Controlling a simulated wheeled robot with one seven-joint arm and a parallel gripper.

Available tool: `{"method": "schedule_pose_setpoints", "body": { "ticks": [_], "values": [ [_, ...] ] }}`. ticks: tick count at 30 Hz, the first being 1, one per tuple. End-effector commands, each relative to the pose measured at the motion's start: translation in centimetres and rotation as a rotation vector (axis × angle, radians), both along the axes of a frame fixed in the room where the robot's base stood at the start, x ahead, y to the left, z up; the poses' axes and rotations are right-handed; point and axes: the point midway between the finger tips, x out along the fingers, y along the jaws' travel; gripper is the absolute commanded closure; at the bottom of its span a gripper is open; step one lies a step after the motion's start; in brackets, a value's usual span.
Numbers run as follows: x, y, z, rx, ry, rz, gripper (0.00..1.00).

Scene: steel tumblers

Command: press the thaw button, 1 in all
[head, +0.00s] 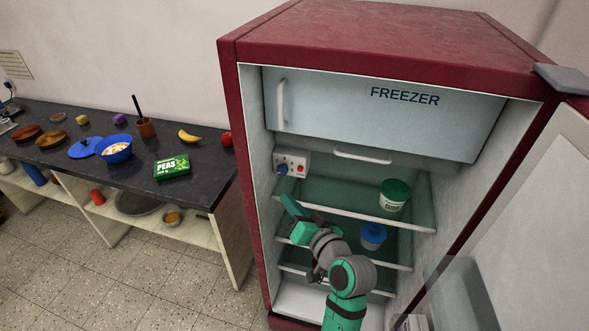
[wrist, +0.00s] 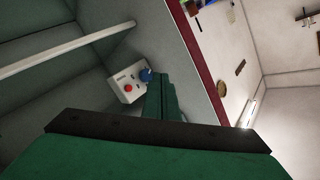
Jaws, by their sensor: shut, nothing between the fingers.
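A small white control panel (head: 291,158) is on the inner left wall of the open fridge, under the freezer compartment. It carries a red button (head: 300,168) on its right and a blue knob (head: 283,169) on its left. The wrist view also shows the panel (wrist: 119,80), the red button (wrist: 128,88) and the blue knob (wrist: 146,75). Any label by the button is too small to read. My gripper (head: 289,200) is inside the fridge, below the panel and apart from it in the head view. Its fingers (wrist: 159,88) are shut and empty, pointing towards the knob side.
The freezer door (head: 375,110) is closed above. A green-lidded tub (head: 395,197) and a blue-lidded jar (head: 373,235) stand on the shelves to the right. The fridge door (head: 530,220) hangs open at right. A dark counter (head: 200,185) stands at left.

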Motion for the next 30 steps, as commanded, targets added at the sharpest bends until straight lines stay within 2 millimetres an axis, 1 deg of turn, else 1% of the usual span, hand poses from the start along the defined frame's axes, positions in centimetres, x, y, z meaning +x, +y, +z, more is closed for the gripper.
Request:
{"method": "schedule_pose_setpoints", "body": {
  "ticks": [9,14,30],
  "values": [
    [0.1,-0.2,0.0,0.001,0.000,-0.003,1.00],
    [0.8,-0.5,0.0,0.000,-0.001,-0.003,1.00],
    [6.8,-2.8,0.0,0.001,0.001,-0.009,1.00]
  ]
}}
